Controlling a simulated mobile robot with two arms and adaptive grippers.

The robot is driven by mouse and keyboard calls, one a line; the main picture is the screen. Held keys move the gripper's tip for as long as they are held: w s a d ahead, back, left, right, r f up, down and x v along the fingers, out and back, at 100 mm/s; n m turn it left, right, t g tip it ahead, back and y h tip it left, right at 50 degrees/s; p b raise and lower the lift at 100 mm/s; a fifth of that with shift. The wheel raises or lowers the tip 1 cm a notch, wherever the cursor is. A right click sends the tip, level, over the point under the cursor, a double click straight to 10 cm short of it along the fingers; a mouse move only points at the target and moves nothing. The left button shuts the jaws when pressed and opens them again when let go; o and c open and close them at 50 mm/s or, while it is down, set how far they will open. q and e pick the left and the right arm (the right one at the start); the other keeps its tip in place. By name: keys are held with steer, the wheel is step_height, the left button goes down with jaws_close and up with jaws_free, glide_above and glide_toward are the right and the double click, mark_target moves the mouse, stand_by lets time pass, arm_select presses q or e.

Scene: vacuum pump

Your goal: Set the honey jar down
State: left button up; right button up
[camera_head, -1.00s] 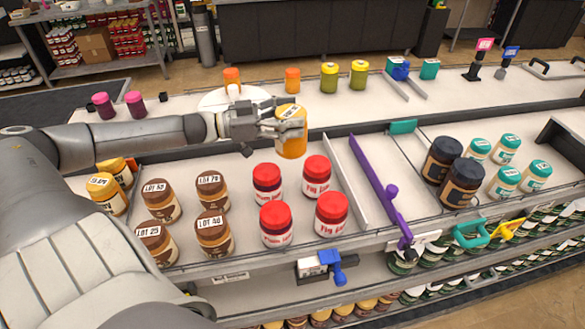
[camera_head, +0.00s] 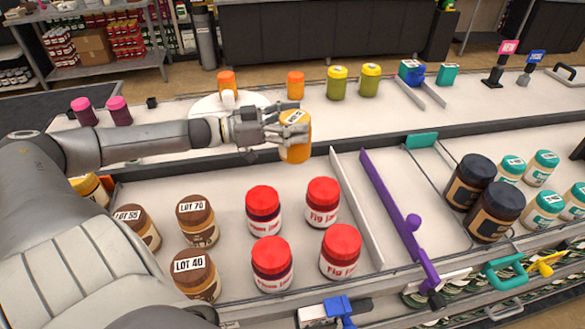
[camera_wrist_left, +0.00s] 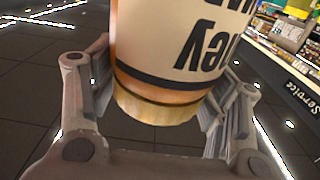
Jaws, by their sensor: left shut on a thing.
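The honey jar (camera_head: 295,150) is amber with a pale label on its lid. My left gripper (camera_head: 280,130) is shut on it and holds it roughly upright, above the counter near the dark strip behind the red-lidded jars. In the left wrist view, the jar (camera_wrist_left: 175,60) sits between both fingers (camera_wrist_left: 165,110), and its label shows part of the word "honey". I cannot tell exactly how high the jar is above the counter. My right gripper is not in view.
Red-lidded jam jars (camera_head: 265,210) stand in front of the honey jar. Brown-lidded jars (camera_head: 197,220) stand to the left. A white divider (camera_head: 357,210) and a purple divider (camera_head: 395,210) stand to the right. A white round plate (camera_head: 215,108) and orange-lidded jars (camera_head: 296,84) are behind.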

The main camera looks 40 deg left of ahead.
mark_target(293, 155)
arm_select(q)
steer(key=f, duration=0.5)
steer(key=shift+w+a+f, duration=0.15)
steer(key=shift+w+f, duration=0.05)
steer(key=shift+f, duration=0.2)
steer(key=shift+f+p, duration=0.3)
steer(key=shift+f, duration=2)
steer(key=shift+f, duration=0.1)
steer(key=o, duration=1.4)
steer(key=shift+s+f, duration=0.1)
steer(key=shift+c, duration=0.2)
